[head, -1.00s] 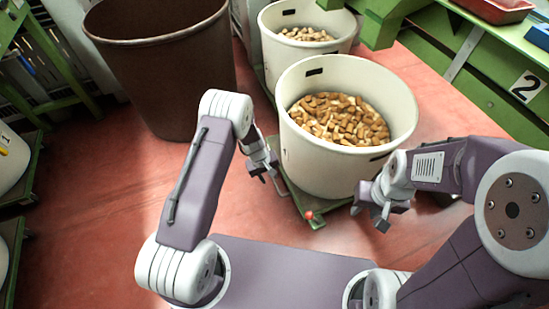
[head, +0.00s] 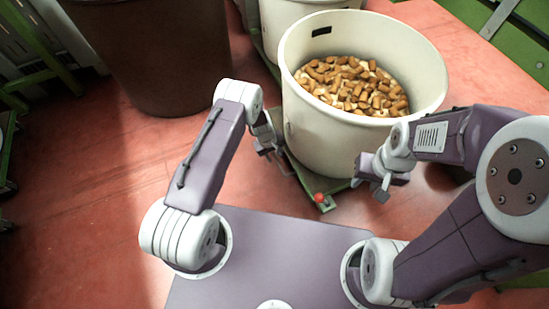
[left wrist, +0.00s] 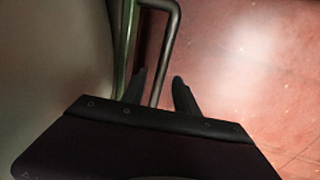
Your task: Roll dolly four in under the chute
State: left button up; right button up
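A cream round bin (head: 330,135) full of cork stoppers (head: 355,85) stands on a low green dolly (head: 312,187) with a red knob (head: 320,198) at its near corner. No number on this dolly shows. My left gripper (head: 270,148) is low at the bin's left side, by the dolly's metal handle bar. In the left wrist view its two fingers (left wrist: 162,92) are apart, with the grey handle bar (left wrist: 168,40) running between them. My right gripper (head: 370,186) is at the bin's near right side, its fingers apart and empty. I see no chute.
A large brown bin (head: 160,60) stands at the back left. A second cream bin (head: 280,20) is partly cut off behind the first. Green framing (head: 510,30) is at the upper right. Red floor (head: 90,190) is clear at left.

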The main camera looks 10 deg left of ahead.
pick_arm(q)
jog(key=shift+f, duration=0.1)
grip_shut()
dwell(1.4)
